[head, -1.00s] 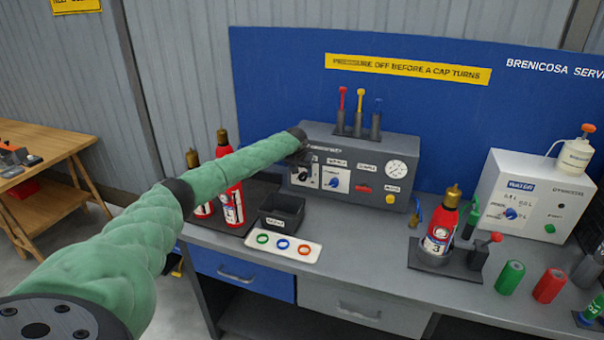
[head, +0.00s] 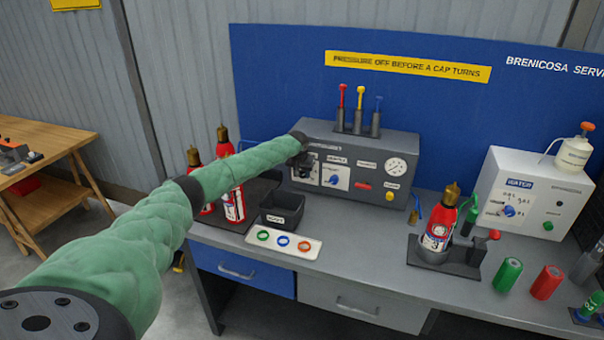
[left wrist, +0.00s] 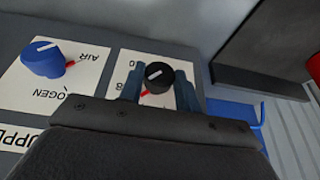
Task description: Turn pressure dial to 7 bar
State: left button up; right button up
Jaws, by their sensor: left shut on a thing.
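The pressure dial is a black round knob (left wrist: 160,78) with a white pointer line on a white scale plate with a red mark, seen in the left wrist view. My left gripper (left wrist: 160,90) has one finger on each side of the knob and is shut on it. In the head view my left gripper (head: 303,158) is at the left end of the grey control box (head: 345,150) and hides most of the dial. The scale numbers are too small or covered to read surely. My right gripper is not in view.
A blue supply knob (left wrist: 43,60) sits beside the dial plate. A round gauge (head: 396,167) is at the box's right. Red extinguishers (head: 232,205) stand under my left arm. A black bin (head: 282,210) and a tray of coloured rings (head: 284,243) lie in front.

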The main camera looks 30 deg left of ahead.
pick_arm(q)
jog(key=shift+d, duration=0.1)
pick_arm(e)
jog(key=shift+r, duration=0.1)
pick_arm(q)
jog(key=shift+y, duration=0.7)
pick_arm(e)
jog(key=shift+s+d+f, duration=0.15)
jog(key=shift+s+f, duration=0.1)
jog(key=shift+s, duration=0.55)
pick_arm(q)
jog(key=o, duration=0.9)
jog(key=shift+o, duration=0.3)
jog(key=shift+r, duration=0.2)
jog(key=b+v, duration=0.3)
jog(key=v, duration=0.4)
jog(key=shift+r, duration=0.25)
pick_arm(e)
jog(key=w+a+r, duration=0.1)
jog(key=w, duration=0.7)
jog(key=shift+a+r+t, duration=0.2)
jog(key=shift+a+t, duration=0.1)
